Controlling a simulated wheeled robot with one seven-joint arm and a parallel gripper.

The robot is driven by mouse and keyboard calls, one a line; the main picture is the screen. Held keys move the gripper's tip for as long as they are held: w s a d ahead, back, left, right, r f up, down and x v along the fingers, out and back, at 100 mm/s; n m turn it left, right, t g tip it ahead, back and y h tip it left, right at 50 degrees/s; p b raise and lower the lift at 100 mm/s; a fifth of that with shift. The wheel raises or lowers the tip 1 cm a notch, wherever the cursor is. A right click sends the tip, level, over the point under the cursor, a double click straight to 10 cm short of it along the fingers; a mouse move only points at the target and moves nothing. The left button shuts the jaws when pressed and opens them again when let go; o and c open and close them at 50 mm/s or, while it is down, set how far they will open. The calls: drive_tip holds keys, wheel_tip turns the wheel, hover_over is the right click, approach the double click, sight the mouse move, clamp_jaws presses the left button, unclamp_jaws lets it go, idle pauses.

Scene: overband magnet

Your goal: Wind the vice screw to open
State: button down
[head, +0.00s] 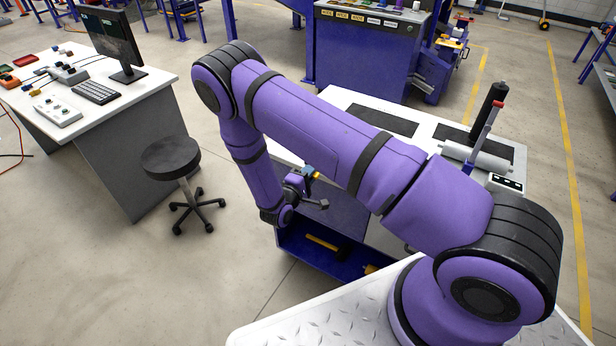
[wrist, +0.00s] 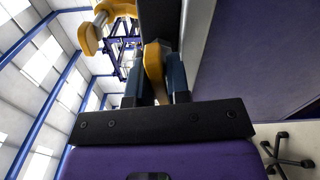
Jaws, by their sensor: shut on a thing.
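My gripper (wrist: 156,84) is shut on a yellow-orange part (wrist: 154,62), probably the vice's screw handle, between its two dark fingers in the wrist view. In the head view my gripper (head: 309,172) is at the near left side of the white-topped bench, with a bit of yellow (head: 316,176) at its tips. Another rounded yellow part (wrist: 108,18) shows beyond at the top left of the wrist view. The vice's jaws and screw cannot be made out; my arm hides much of that bench side in the head view.
The white-topped bench (head: 345,98) has dark mats and a roller (head: 478,155). Its blue lower shelf (head: 296,243) is below my gripper. A black stool (head: 170,158) and a desk with a monitor (head: 112,38) stand to the left. Floor between stool and bench is clear.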

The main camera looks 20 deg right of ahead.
drive_tip(key=shift+a, duration=0.1)
drive_tip(key=n, duration=0.4)
drive_tip(key=shift+n, duration=0.4)
drive_tip(key=n, duration=0.3)
drive_tip(key=shift+n, duration=0.9)
drive_tip(key=n, duration=0.3)
drive_tip(key=shift+n, duration=0.9)
